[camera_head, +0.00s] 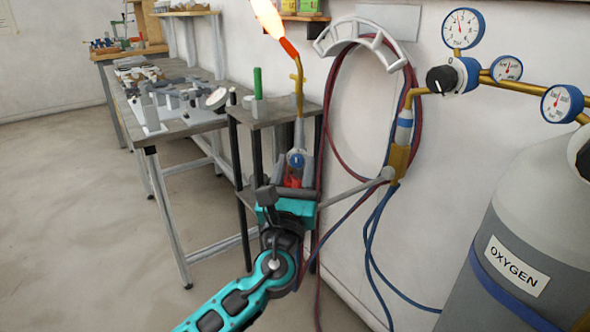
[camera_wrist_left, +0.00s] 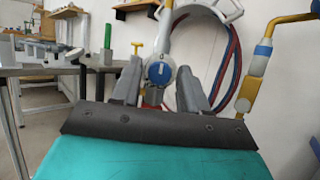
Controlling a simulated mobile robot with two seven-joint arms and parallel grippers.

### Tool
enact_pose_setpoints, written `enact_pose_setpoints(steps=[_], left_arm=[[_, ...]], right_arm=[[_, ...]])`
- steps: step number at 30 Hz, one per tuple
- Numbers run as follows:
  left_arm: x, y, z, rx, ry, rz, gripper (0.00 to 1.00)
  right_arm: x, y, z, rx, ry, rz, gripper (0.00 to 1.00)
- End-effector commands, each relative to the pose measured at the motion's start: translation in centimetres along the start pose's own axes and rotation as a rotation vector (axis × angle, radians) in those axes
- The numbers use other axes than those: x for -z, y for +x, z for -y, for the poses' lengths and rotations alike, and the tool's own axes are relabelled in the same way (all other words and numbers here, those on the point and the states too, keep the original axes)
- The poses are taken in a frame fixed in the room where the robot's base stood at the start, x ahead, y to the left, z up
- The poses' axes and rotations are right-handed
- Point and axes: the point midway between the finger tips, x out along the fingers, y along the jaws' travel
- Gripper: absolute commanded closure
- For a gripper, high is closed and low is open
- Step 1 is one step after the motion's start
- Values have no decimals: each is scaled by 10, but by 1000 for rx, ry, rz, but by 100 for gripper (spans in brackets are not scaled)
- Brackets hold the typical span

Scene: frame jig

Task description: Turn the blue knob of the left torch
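The left torch (camera_head: 299,128) stands upright by the small stand, with a brass neck and an orange flame at its tip. Its round blue knob (camera_head: 297,159) faces my left gripper (camera_head: 295,168). In the left wrist view the blue knob (camera_wrist_left: 159,72) shows between and apparently beyond the two grey fingers of my left gripper (camera_wrist_left: 160,70). The fingers are apart, with visible gaps on both sides of the knob. Contact cannot be made out. My right gripper is not in view.
A grey oxygen cylinder (camera_head: 520,230) with gauges fills the right. Floor at left is clear.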

Motion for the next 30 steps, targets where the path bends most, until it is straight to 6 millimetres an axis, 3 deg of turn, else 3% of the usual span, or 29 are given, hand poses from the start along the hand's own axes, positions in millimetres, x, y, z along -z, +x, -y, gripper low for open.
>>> enact_pose_setpoints(steps=[2, 13, 23, 30], left_arm=[[0, 0, 0, 0, 0, 0, 64], [0, 0, 0, 0, 0, 0, 100], [1, -1, 1, -15, -36, -1, 100], [2, -2, 2, -67, -164, -3, 100]], right_arm=[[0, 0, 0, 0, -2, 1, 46], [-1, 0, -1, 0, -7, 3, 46], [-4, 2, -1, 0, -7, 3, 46], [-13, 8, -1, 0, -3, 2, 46]])
